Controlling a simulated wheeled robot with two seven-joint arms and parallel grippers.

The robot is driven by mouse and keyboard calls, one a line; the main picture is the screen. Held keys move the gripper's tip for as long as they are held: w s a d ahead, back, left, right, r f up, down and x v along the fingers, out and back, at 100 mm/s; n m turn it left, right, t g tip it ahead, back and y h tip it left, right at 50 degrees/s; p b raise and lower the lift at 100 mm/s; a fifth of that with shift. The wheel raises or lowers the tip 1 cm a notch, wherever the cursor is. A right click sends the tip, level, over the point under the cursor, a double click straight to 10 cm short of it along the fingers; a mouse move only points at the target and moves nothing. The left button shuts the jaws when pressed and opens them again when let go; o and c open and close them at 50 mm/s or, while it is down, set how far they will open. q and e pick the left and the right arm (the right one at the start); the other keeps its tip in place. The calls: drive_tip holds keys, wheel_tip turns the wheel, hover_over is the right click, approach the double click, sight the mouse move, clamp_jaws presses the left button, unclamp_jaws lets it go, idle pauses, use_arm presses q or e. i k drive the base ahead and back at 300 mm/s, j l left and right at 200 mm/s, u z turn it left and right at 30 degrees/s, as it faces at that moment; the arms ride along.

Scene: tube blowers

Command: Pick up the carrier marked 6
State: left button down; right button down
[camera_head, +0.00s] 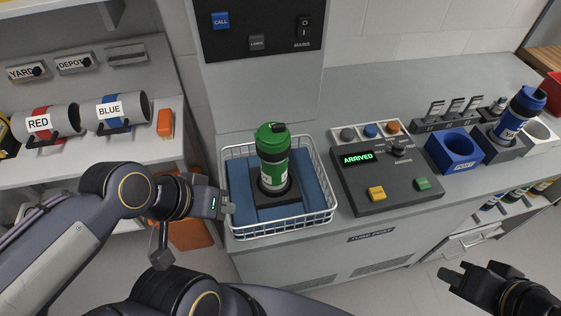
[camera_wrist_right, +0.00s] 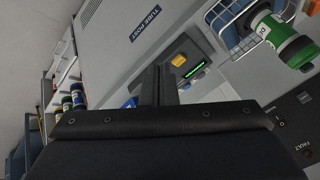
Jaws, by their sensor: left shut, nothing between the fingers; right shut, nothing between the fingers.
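A green carrier (camera_head: 273,160) with a dark band and a pale label stands upright in the white wire basket (camera_head: 326,213) on the counter; it also shows in the right wrist view (camera_wrist_right: 278,38). A blue carrier (camera_head: 516,115) with a partly hidden label stands at the right of the counter. Several more carriers (camera_head: 515,194) lie on a low shelf at the right. I cannot read a 6 on any of them. My left gripper (camera_head: 226,208) is shut and empty at the basket's left side. My right gripper (camera_head: 450,277) is shut and empty in front of the counter, away from the carriers.
The control panel (camera_head: 386,176) reads ARRIVED, right of the basket. A blue cup-shaped holder (camera_head: 453,151) stands beyond it. Cylinders labelled RED (camera_head: 40,121) and BLUE (camera_head: 118,111) lie on the left shelf. The counter's front strip is clear.

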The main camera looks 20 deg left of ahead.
sight(275, 179)
drive_tip(key=u, duration=1.85)
drive_tip(key=k+l+u, duration=0.2)
drive_tip(key=l+u, duration=0.25)
drive_tip(key=k+l+u, duration=0.15)
drive_tip(key=u, duration=0.25)
drive_tip(key=k+l, duration=0.1)
drive_tip(key=l, duration=0.2)
